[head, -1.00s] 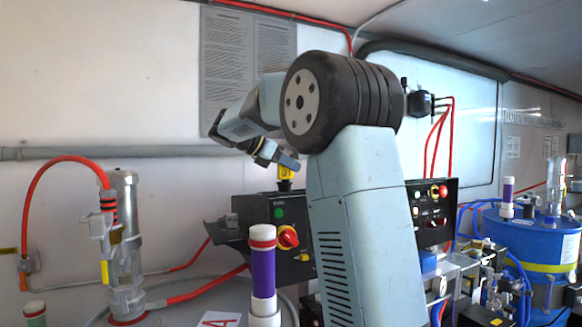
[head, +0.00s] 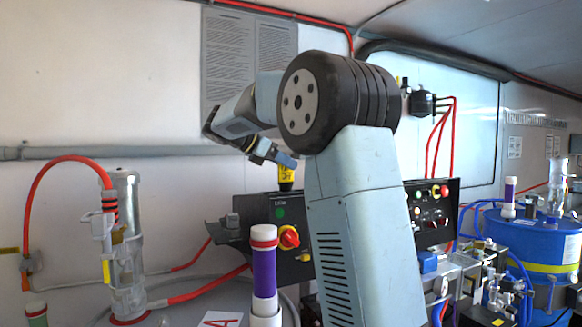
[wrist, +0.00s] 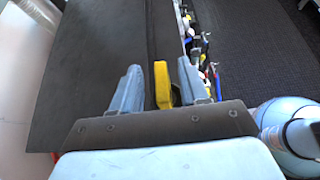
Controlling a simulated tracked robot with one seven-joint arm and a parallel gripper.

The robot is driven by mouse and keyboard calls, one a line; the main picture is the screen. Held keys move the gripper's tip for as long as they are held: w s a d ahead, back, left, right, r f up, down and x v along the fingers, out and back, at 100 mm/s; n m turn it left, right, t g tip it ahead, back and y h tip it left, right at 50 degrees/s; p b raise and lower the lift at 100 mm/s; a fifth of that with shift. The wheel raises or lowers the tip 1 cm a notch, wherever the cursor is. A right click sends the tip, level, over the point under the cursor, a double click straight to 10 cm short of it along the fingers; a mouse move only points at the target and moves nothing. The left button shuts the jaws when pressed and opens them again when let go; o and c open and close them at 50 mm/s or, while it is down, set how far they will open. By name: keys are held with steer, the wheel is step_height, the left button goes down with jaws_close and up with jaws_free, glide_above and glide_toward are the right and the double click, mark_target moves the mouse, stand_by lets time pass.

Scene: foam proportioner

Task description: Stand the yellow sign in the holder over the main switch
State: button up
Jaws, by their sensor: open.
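The yellow sign (head: 286,176) stands upright at the top edge of the black control box (head: 270,210), above the red and yellow main switch (head: 289,238). Its foot and any holder are too small to make out. My gripper (head: 287,160) is right at the top of the sign in the head view. In the wrist view my gripper (wrist: 160,80) is open, with the yellow sign (wrist: 162,85) between its two grey fingers. A gap shows on both sides of the sign, so neither finger seems to touch it.
A purple and white cylinder (head: 264,272) stands in front of the box. A clear cylinder (head: 124,245) with a red hose (head: 45,190) is at left. A second black panel (head: 432,212) and a blue drum (head: 535,250) are at right. The wall behind is flat.

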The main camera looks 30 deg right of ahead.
steer(key=v, duration=1)
steer(key=s+a+f+m+t+y, duration=0.1)
steer(key=s+f+m+t+y, duration=0.1)
steer(key=s+f+m+y, duration=0.4)
steer(key=s+a+f+m+t+y, duration=0.2)
steer(key=s+f+m+y, duration=0.4)
steer(key=s+f+m, duration=0.6)
steer(key=s+f, duration=0.4)
steer(key=s, duration=0.3)
steer(key=s+f+t, duration=0.1)
steer(key=s+f, duration=0.3)
steer(key=s, duration=0.4)
steer(key=shift+s+a+f+t, duration=0.15)
steer(key=shift+s+a+t, duration=0.1)
steer(key=shift+a+t, duration=0.05)
